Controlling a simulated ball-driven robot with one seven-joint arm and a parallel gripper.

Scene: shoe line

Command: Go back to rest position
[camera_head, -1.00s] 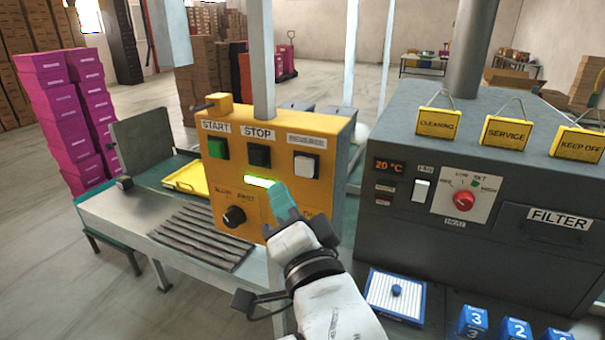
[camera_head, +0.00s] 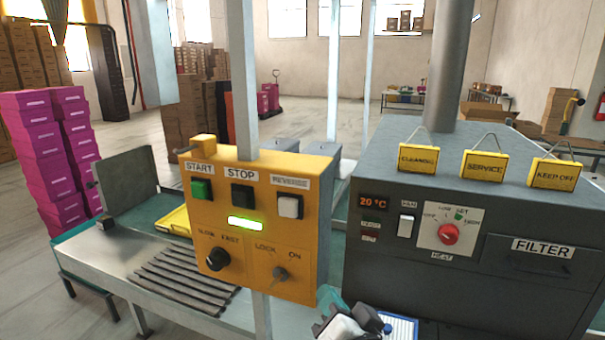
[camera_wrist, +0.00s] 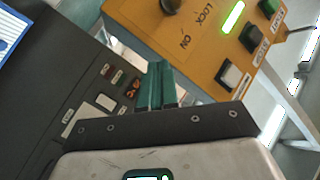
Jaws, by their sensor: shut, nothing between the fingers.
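In the wrist view my gripper (camera_wrist: 160,88) has its two green fingers together with nothing between them. They point toward the gap between the yellow control box (camera_wrist: 205,45) and the dark grey machine (camera_wrist: 60,75), apart from any button as far as I can see. The box carries a START button, a STOP button, a white button, a lit green strip, a speed knob and a lock switch.
The grey machine (camera_head: 470,220) with a red heat knob (camera_head: 448,234) stands close on the right. Yellow signs hang on its top. A blue-rimmed white pad (camera_head: 402,328) lies below it. The metal conveyor table (camera_head: 115,250) with dark strips extends left.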

